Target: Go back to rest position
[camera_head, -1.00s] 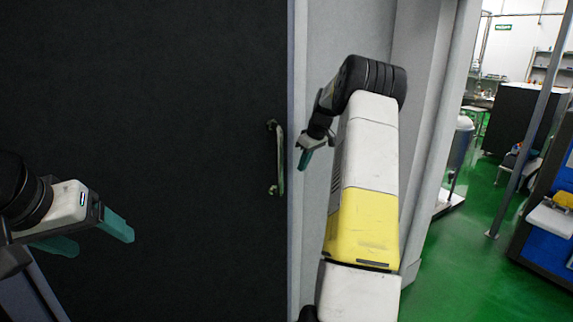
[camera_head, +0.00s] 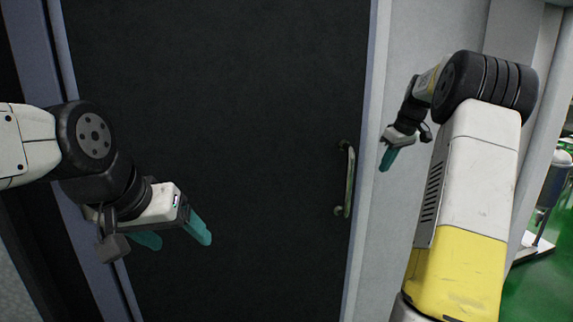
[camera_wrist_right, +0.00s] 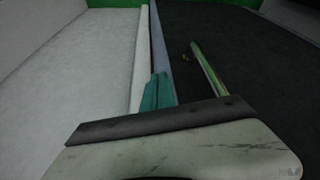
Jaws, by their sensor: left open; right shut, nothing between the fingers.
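My left gripper (camera_head: 173,236) is open and empty in the head view, its teal fingers apart in front of the dark door (camera_head: 220,110). My right gripper (camera_head: 389,158) is shut with nothing in it, in front of the light wall just right of the door frame. Its closed teal fingers (camera_wrist_right: 157,92) also show in the right wrist view. The door's metal handle (camera_head: 348,180) is left of my right gripper and apart from it. The handle also shows in the right wrist view (camera_wrist_right: 209,68), right of the fingers. The door looks shut.
The door frame (camera_head: 368,150) runs between the door and the light grey wall (camera_head: 412,40). At the far right are a green floor (camera_head: 535,285) and a grey cylindrical vessel (camera_head: 556,180) on a stand.

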